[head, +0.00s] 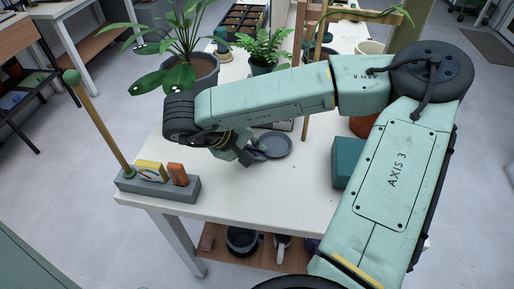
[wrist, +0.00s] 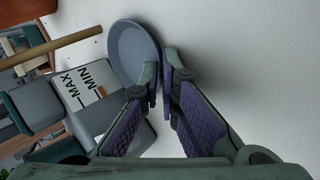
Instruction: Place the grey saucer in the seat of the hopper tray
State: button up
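The grey saucer (head: 276,145) is a shallow round dish, just right of my gripper (head: 247,155) over the white table. In the wrist view the saucer (wrist: 131,48) stands at a slant, with its near rim between the two fingertips of my gripper (wrist: 162,72). The fingers are close together on that rim. I cannot tell how far the saucer is above the table. A grey box with a MAX/MIN label (wrist: 72,82), possibly the hopper tray, is left of the fingers in the wrist view. In the head view my arm mostly hides that area.
The white table (head: 235,197) has bare room in front of my gripper. A grey block with a stick and colored pieces (head: 155,187) is at the left corner. A potted plant (head: 203,70) stands behind my arm, and a teal box (head: 347,160) is at right.

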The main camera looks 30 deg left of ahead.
jog(key=shift+o, duration=0.8)
